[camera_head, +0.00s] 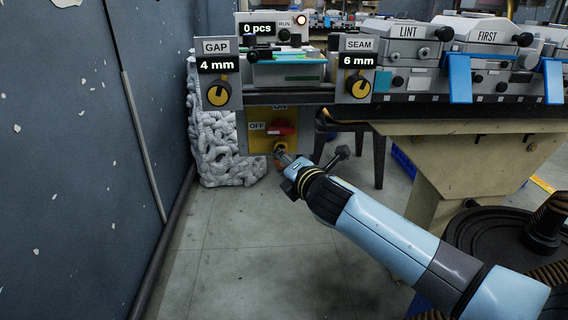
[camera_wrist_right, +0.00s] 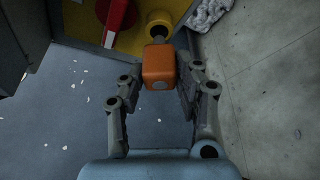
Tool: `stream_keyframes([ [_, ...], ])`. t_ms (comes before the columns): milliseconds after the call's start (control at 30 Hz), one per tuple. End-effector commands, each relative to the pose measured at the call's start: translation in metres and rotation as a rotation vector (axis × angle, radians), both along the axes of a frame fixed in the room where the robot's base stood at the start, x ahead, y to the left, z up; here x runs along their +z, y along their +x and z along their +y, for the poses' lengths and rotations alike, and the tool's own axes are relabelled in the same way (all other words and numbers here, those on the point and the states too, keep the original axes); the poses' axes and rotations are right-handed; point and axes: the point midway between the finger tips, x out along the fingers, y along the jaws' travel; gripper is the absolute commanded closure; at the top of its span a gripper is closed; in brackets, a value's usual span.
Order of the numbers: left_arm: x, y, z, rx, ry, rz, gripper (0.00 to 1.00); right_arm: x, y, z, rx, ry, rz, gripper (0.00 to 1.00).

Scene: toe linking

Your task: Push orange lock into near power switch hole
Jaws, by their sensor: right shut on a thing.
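The near power switch (camera_head: 258,143) is a yellow plate with an OFF label, under the machine's front. Its red handle (camera_head: 281,129) also shows in the wrist view (camera_wrist_right: 118,14). Below the handle is a round yellow boss (camera_wrist_right: 158,18). My right gripper (camera_head: 285,159) is just in front of the boss. In the wrist view, the orange lock (camera_wrist_right: 159,62) sits between its fingers, gripped from both sides. The lock's dark shackle (camera_wrist_right: 159,34) points at the boss and meets its edge; how deep it sits in the hole is hidden. My left gripper is out of view.
A lumpy grey-white pile (camera_head: 222,150) stands left of the switch. A dark blue wall (camera_head: 75,150) runs along the left. Above are the GAP dial (camera_head: 219,94) and SEAM dial (camera_head: 358,86). The grey floor (camera_head: 240,240) in front is clear.

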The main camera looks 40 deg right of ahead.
Motion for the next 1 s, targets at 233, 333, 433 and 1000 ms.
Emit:
stream_keyframes([
  [233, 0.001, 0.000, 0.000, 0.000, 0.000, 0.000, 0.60, 0.000, 0.007, -0.004, 0.000, -0.001, 0.000, 1.00],
  [333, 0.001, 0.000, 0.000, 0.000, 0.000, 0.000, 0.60, 0.001, 0.009, -0.006, 0.000, -0.001, -0.001, 1.00],
  [433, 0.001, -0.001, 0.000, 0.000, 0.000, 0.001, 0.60, 0.001, 0.012, -0.008, 0.000, -0.001, -0.001, 1.00],
  [1000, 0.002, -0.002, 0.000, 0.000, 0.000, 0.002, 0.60, 0.000, 0.026, -0.016, 0.000, -0.001, 0.000, 1.00],
])
